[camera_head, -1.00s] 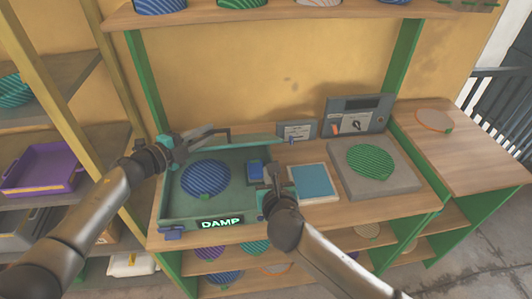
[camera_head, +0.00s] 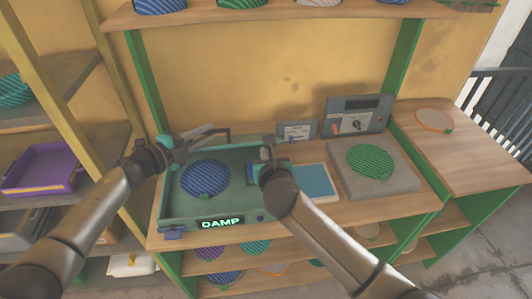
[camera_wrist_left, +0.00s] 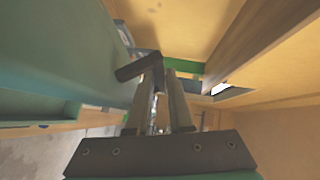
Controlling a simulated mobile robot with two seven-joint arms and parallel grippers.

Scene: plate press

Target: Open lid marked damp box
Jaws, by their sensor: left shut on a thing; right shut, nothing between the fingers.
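The teal damp box (camera_head: 180,209) stands at the left of the workbench, with a glowing DAMP sign (camera_head: 221,222) on its front. Its inside shows, with a blue striped plate (camera_head: 206,177) in it. The teal lid is raised at the back, seen nearly edge-on; it fills the left of the left wrist view (camera_wrist_left: 60,60). My left gripper (camera_head: 209,129) is shut on the lid's dark handle (camera_wrist_left: 140,68), behind the box. My right gripper (camera_head: 268,145) is shut and empty above the box's back right part. Its arm hides the box's right side.
A blue pad with a pale border (camera_head: 317,181) and a grey press base (camera_head: 390,185) with a green striped plate (camera_head: 370,161) lie to the right. A control panel (camera_head: 357,115) stands behind. Shelves with a purple tray (camera_head: 42,168) are at the left.

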